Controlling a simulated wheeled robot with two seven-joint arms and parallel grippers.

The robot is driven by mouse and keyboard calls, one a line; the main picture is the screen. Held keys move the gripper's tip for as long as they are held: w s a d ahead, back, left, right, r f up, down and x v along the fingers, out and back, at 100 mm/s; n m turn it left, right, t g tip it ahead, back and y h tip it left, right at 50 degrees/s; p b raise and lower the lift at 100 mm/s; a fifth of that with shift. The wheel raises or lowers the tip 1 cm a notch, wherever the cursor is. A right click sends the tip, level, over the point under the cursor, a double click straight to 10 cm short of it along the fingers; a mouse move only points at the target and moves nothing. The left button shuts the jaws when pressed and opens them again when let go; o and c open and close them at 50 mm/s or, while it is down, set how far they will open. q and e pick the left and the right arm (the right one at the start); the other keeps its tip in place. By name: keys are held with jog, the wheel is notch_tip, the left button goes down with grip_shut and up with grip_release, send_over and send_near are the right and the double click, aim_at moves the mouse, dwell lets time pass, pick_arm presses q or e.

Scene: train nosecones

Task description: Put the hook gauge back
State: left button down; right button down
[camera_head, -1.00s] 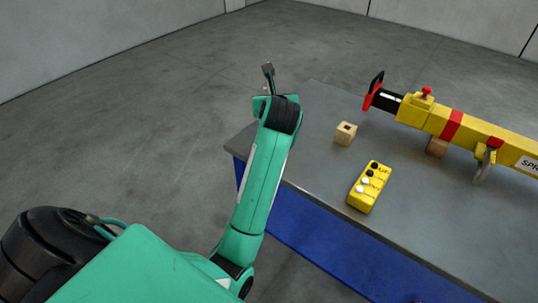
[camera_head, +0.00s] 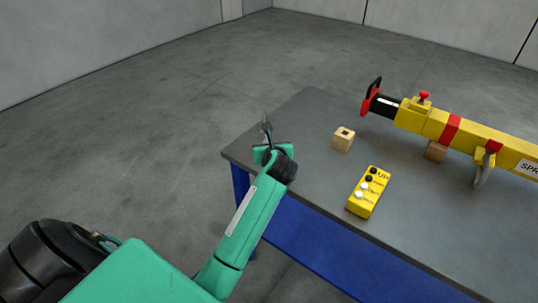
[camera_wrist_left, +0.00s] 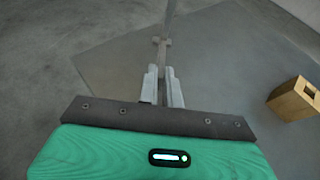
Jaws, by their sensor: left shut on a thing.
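My left gripper (camera_head: 266,146) is over the near left corner of the grey table top. In the left wrist view its two fingers (camera_wrist_left: 163,88) are shut on a thin grey metal piece, which I take to be the hook gauge (camera_wrist_left: 160,46). The gauge sticks out beyond the fingertips; its small end shows in the head view (camera_head: 266,125). A small wooden block (camera_head: 343,139) with a dark square hole in its top stands to the gripper's right, apart from it. It also shows at the right of the left wrist view (camera_wrist_left: 294,98). My right gripper is not in view.
A yellow control box (camera_head: 369,192) with black and white buttons lies on the table (camera_head: 310,120). A long yellow beam (camera_head: 455,128) with red parts rests on a wooden support (camera_head: 435,151) at the right. The table between gripper and block is clear.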

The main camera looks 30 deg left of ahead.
pick_arm(q)
notch_tip(320, 180, down, 4)
jog(key=shift+r, duration=0.15)
jog(key=shift+f, duration=0.3)
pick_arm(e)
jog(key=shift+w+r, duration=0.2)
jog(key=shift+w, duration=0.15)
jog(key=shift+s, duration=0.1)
pick_arm(q)
jog(key=c, duration=1.6)
grip_release()
jog(key=shift+f, duration=0.1)
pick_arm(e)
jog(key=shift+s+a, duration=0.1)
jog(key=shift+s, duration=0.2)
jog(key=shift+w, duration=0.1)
